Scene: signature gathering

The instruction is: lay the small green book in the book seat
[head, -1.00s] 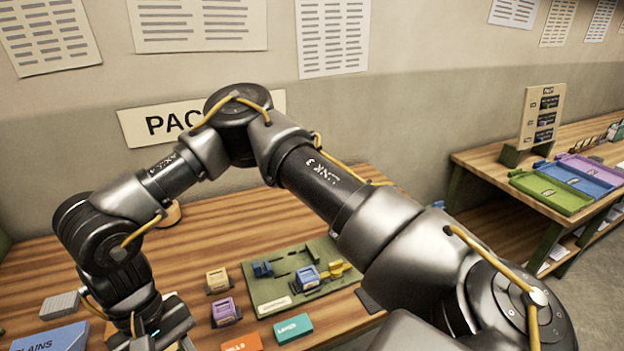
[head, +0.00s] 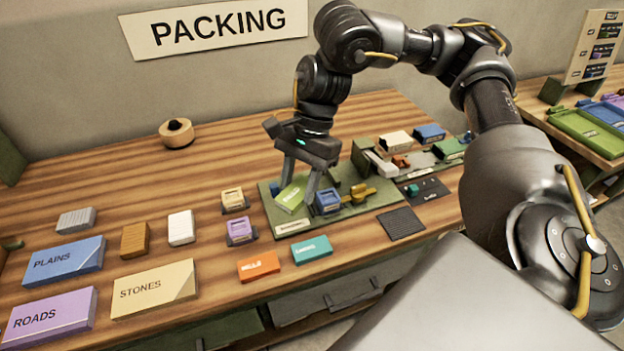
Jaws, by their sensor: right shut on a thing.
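My right gripper (head: 299,190) is shut on the small green book (head: 290,198), which has a lighter green patch and white lettering. The book is tilted, over the left part of a green board (head: 375,213) on the table. I cannot tell whether it touches the board. No book seat can be made out for certain; the board under the book is partly hidden by the book and gripper. A blue block-like piece (head: 328,201) and a yellow piece (head: 361,194) stand on the board, right of the book. My left gripper is not in view.
Orange (head: 259,266) and teal (head: 311,249) books lie in front of the board. Yellow and purple small pieces (head: 240,230) stand left of it. Large blue, purple and cream books lie further left. A dark ribbed mat (head: 401,223) lies to the right.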

